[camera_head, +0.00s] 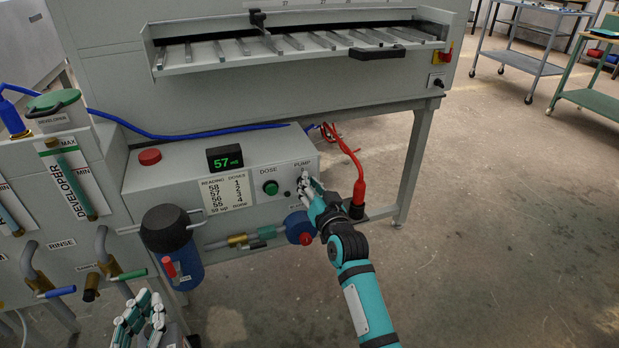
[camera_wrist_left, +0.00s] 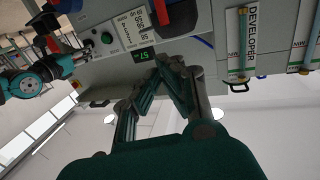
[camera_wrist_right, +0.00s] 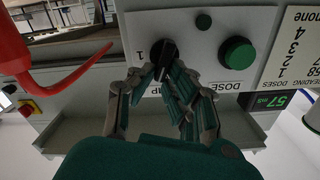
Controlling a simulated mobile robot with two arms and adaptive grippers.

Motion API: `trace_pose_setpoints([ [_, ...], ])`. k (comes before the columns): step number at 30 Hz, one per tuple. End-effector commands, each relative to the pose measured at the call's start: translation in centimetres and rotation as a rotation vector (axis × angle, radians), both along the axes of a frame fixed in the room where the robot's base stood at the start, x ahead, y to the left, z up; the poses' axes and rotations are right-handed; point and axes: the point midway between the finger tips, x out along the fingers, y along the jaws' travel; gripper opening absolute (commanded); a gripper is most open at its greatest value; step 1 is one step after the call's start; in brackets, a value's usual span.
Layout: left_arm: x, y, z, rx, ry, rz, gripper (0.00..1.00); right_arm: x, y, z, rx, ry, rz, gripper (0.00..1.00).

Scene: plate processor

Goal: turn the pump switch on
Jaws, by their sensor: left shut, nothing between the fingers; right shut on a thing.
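The black pump switch knob (camera_wrist_right: 168,58) shows in the right wrist view on the pale panel, beside a "1" mark and partly hidden by my fingers. My right gripper (camera_wrist_right: 165,78) is shut on this knob. In the head view my right gripper (camera_head: 308,184) is at the panel under the PUMP label (camera_head: 301,163) and covers most of the switch. My left gripper (camera_head: 140,316) is shut and empty, low at the lower left of the head view, away from the panel. Its closed fingers (camera_wrist_left: 165,72) also show in the left wrist view.
The green DOSE button (camera_head: 270,187) and the green "57" display (camera_head: 225,158) are left of the switch. A red connector (camera_head: 358,190) with a red cable stands close to the right arm. A blue-bodied canister (camera_head: 178,245) stands between the arms.

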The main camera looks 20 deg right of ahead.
Motion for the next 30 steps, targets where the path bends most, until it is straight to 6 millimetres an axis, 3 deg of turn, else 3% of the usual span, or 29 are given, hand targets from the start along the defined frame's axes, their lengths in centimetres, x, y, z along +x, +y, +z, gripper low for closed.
trace_pose_setpoints([
  [8, -3.1, 2.0, -7.2, 0.109, 0.444, 0.030, 0.00, 0.0, -0.3, 0.1, 0.167, 0.007, -0.002, 0.00],
  [15, -8.3, 4.0, -11.9, 0.189, 0.801, 0.053, 0.00, 0.0, -0.6, 0.0, 0.337, 0.012, -0.002, 0.00],
  [25, -16.3, 6.6, -14.6, 0.269, 1.201, 0.081, 0.00, 0.0, -1.0, -0.6, 0.641, 0.022, -0.003, 0.00],
  [30, -16.4, 6.5, -14.3, 0.270, 1.203, 0.081, 0.00, 0.0, -1.1, -0.9, 0.801, 0.028, -0.001, 0.00],
])
